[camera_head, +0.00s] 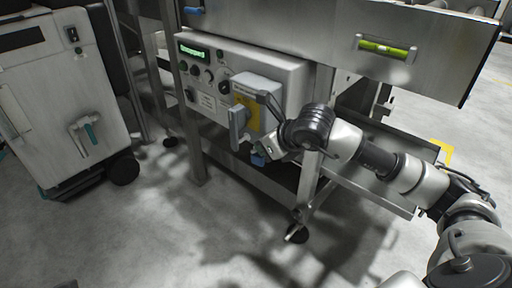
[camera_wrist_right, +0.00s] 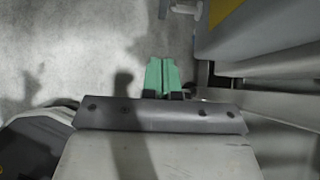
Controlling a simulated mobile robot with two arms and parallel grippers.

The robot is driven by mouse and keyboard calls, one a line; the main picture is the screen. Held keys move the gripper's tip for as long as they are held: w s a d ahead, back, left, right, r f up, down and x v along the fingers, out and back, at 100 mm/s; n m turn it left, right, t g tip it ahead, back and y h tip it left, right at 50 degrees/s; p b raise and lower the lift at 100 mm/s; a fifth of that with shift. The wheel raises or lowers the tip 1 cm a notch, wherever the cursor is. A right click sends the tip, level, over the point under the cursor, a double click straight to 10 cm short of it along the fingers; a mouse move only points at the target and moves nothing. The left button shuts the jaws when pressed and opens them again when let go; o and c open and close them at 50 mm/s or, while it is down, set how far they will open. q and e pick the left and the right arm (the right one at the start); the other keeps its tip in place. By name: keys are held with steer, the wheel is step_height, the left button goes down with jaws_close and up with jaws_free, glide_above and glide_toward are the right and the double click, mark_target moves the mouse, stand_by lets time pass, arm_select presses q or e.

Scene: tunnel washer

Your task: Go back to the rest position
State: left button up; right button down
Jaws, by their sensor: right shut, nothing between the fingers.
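My right arm reaches in from the lower right in the head view. Its gripper (camera_head: 259,158) is in front of the control box on the machine, just below a grey switch box (camera_head: 259,92) with a yellow plate and a grey lever handle (camera_head: 238,122). In the right wrist view the two green fingertips (camera_wrist_right: 161,74) are together with nothing between them, over grey floor. The grey box edge (camera_wrist_right: 262,30) with a yellow patch is to their right, apart from them. My left gripper is not in view.
The control panel (camera_head: 206,85) has a lit green display and knobs. A steel frame leg with a caster (camera_head: 297,233) stands below my right forearm. A steel beam (camera_head: 300,25) with a level vial runs above. A wheeled white unit (camera_head: 62,95) stands left. Floor in front is free.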

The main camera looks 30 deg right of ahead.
steer(key=p+v, duration=0.1)
steer(key=v, duration=0.6)
steer(key=shift+s, duration=0.25)
